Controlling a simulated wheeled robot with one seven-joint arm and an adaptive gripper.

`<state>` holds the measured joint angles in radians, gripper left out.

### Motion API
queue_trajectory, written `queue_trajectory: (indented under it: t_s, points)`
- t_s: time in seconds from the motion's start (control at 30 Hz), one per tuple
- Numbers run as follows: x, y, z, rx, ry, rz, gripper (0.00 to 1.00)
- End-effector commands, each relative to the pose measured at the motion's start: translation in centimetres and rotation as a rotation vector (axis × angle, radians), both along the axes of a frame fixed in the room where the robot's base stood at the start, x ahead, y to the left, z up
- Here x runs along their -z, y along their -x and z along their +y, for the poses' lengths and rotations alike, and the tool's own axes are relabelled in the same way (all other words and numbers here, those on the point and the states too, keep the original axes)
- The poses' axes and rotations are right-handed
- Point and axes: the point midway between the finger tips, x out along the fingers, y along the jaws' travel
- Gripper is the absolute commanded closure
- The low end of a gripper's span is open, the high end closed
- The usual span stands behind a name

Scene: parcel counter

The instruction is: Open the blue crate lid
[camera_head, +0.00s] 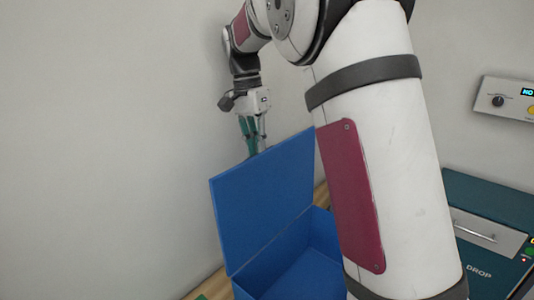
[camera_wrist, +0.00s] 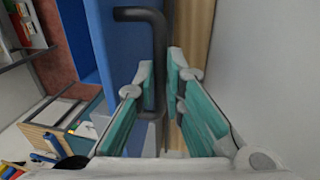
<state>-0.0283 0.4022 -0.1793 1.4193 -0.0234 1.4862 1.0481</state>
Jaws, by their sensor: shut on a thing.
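The blue crate (camera_head: 295,275) stands at the bottom of the head view. Its blue lid (camera_head: 265,190) is raised, standing steeply tilted up from the crate's left edge, so part of the inside shows. My gripper (camera_head: 256,148) is at the lid's top edge, on its far side. In the wrist view, my gripper (camera_wrist: 161,72) is shut on the dark bar handle (camera_wrist: 158,40), which runs between the teal fingers beside the blue lid (camera_wrist: 122,50). In the head view the handle is hidden behind the lid, and my arm covers the crate's right part.
A teal drop box (camera_head: 490,225) with a grey handle stands at the right. A control panel (camera_head: 508,98) is on the wall above it. A plain wall rises close behind and left of the lid. A wooden counter strip (camera_wrist: 192,35) shows beside the lid.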

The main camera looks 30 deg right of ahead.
Motion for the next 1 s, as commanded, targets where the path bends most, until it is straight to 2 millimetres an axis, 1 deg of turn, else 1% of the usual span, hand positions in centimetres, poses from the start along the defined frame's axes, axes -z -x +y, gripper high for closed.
queue_trajectory:
  t_s: [0.03, 0.2, 0.63, 0.67, 0.7, 0.73, 1.0]
  points:
    - [0.34, -0.57, 0.15, 0.000, 0.000, 0.000, 1.00]
    - [0.45, -1.28, 0.47, 0.000, 0.000, -0.001, 1.00]
    - [0.35, -1.39, 0.55, 0.000, 0.000, -0.002, 1.00]
    - [0.35, -1.39, 0.54, 0.000, 0.000, -0.003, 0.83]
    - [0.35, -1.38, 0.54, 0.000, 0.000, -0.002, 0.74]
    - [0.36, -1.38, 0.54, 0.000, 0.000, -0.002, 0.70]
    - [0.38, -1.36, 0.54, 0.000, 0.001, -0.001, 0.70]
